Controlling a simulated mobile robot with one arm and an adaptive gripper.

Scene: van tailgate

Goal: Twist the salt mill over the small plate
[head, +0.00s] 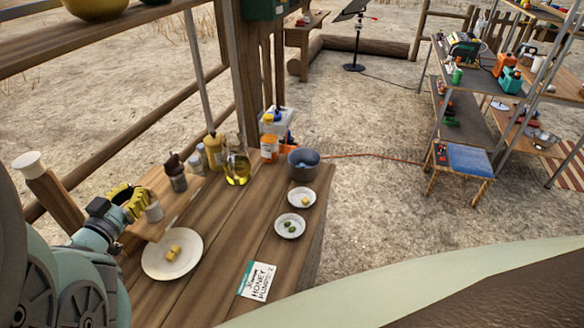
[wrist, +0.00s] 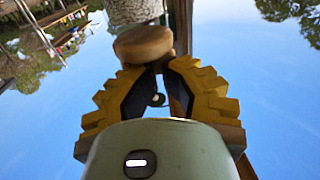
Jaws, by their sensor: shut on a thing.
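My gripper (head: 143,203) has yellow ribbed fingers and is at the left of the wooden table. It is shut on a pale, short cylinder, apparently the salt mill (head: 154,212). In the wrist view, the fingers (wrist: 160,85) close near a round wooden end (wrist: 144,42) with a pale grey body behind it. A white plate (head: 157,265) with yellow pieces lies just below the mill in the picture. Two smaller white dishes stand further right: one (head: 295,203) with a pale yellow piece, one (head: 282,233) with green pieces. The mill's exact height is unclear.
A dark mill (head: 175,172), an oil bottle (head: 237,167), a white-and-orange bottle (head: 269,148) and a grey bowl (head: 303,167) stand along the back. The table's middle (head: 228,222) is clear.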

